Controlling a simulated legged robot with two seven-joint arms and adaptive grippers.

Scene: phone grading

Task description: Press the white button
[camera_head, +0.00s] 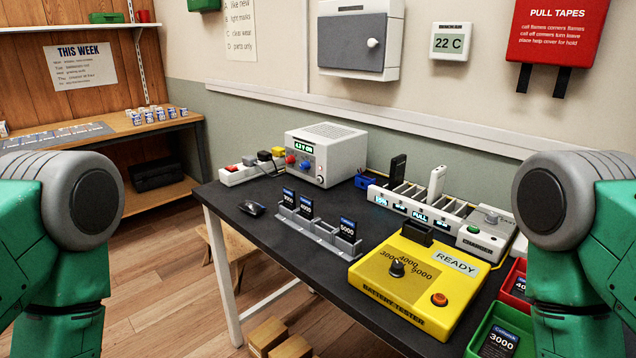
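A white round knob (373,43) sits on the grey wall cabinet door. The white power supply (326,155) has red and blue knobs and details too small to tell. My green arms show at both sides, but neither gripper is in view.
The table (262,238) holds a grey rack (322,232) with several dark cards, a power strip (251,167) with plugs and a dark mouse-like object (251,208). Green (477,347) and red (508,298) bins are at the right. The table's front left is mostly clear.

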